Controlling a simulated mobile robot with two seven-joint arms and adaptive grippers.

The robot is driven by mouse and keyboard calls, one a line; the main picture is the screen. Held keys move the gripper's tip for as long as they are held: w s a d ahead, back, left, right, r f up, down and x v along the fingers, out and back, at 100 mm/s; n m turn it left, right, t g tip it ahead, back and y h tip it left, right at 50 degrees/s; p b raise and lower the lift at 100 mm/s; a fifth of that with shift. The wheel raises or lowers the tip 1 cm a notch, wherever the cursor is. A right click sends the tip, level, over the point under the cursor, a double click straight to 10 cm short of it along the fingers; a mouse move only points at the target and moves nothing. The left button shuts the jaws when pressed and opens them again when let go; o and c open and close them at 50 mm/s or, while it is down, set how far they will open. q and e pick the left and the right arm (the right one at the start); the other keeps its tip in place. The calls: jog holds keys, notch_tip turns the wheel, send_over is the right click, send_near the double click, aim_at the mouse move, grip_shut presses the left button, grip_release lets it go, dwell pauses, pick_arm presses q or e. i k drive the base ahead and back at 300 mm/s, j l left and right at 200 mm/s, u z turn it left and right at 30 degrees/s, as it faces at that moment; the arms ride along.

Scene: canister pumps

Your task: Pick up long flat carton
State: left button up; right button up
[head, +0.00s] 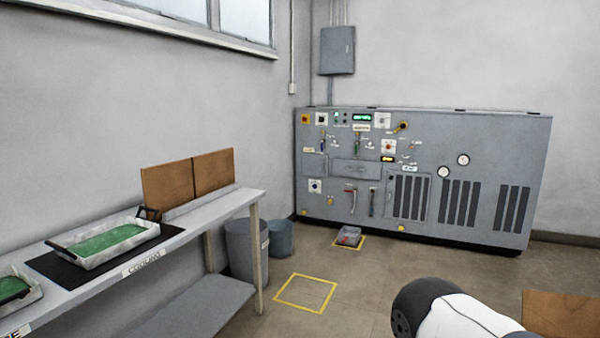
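No thing in view can be surely told as the long flat carton. A flat brown surface (562,314) shows at the lower right corner, cut off by the frame edge; I cannot tell whether it is a carton or a board. Two upright brown panels (168,187) stand side by side at the back of the bench by the left wall. A white and black link of my arm shows at the bottom right, beside the brown surface. Neither of my grippers is in view.
The grey bench (215,205) carries white trays with green contents (105,242). Grey bins (247,250) stand at its far end. A large grey control cabinet (465,150) stands at the back. A small container (349,236) sits before it. A yellow-outlined floor square (306,277) is empty.

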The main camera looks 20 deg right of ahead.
aim_at(211, 171)
jog(key=i+l+z, duration=0.45)
jog(key=i, duration=0.6)
jog(key=i+z, duration=0.45)
jog(key=i, duration=3.1)
jog(key=l+z, duration=0.05)
jog(key=l, duration=0.05)
